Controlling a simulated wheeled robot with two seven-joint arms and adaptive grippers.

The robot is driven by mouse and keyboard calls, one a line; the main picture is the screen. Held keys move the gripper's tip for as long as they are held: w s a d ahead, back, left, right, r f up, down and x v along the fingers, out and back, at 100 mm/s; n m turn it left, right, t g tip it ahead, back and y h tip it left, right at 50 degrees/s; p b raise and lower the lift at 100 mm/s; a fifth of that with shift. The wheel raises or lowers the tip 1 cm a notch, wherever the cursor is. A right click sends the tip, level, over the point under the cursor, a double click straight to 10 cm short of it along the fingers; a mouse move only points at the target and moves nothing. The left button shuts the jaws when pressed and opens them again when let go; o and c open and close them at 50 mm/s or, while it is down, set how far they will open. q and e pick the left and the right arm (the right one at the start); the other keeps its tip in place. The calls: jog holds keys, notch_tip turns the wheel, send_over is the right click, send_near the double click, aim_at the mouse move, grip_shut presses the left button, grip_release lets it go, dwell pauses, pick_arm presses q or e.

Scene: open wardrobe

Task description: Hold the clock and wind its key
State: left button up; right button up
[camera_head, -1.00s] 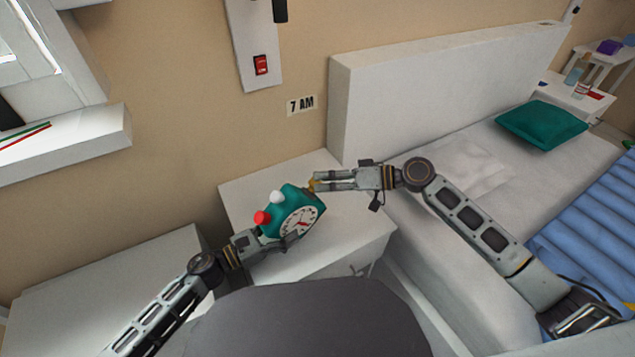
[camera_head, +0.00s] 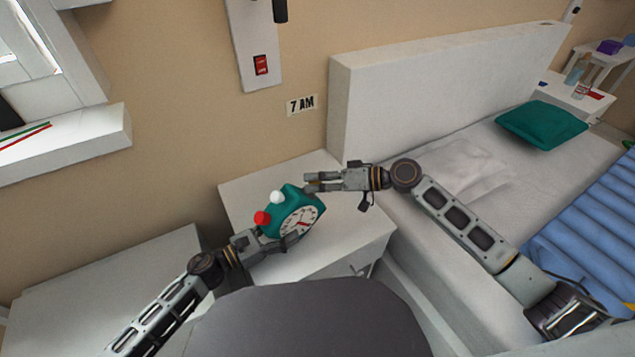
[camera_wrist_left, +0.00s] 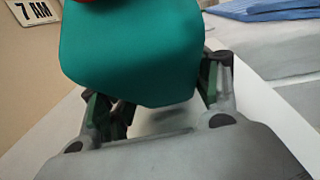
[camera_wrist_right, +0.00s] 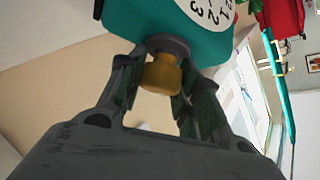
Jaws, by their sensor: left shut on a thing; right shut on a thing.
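The teal clock (camera_head: 291,203) has a white dial, a red knob and a white knob on its edge. It is held tilted over the white nightstand. My left gripper (camera_head: 279,243) is shut on the clock's lower side; the teal body (camera_wrist_left: 135,50) fills the space between its fingers in the left wrist view. The yellow key (camera_wrist_right: 161,75) sticks out of the clock's side in the right wrist view. My right gripper (camera_head: 311,183) is at that side, with its fingers around the key. In the head view the fingers hide the key.
The white nightstand (camera_head: 345,238) is below the clock. A bed with a white headboard (camera_head: 440,85) and a teal pillow (camera_head: 541,124) lies to the right. A "7 AM" sign (camera_head: 302,105) and a red switch (camera_head: 260,65) are on the wall behind.

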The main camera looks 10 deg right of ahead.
jog(key=shift+m+t+h, duration=0.5)
jog(key=shift+m+h, duration=0.2)
jog(key=shift+m, duration=0.2)
jog(key=shift+c, duration=0.4)
jog(key=shift+m+h, duration=0.3)
jog(key=shift+m, duration=0.1)
jog(key=shift+a+m+t+h, duration=0.1)
jog(key=shift+m+t+h, duration=0.2)
jog(key=shift+m+h, duration=2.4)
jog(key=shift+m, duration=0.6)
jog(key=m+g+h, duration=0.1)
jog(key=m+h, duration=0.1)
jog(key=m, duration=0.1)
jog(key=shift+g+h, duration=0.4)
jog(key=m+g+h, duration=0.2)
jog(key=m, duration=0.1)
jog(key=shift+m+g+h, duration=0.7)
jog(key=shift+m+g, duration=0.2)
jog(key=shift+m, duration=0.1)
jog(key=shift+a+m+g+h, duration=0.1)
jog(key=shift+m+g+h, duration=0.7)
jog(key=shift+m+g, duration=1.55)
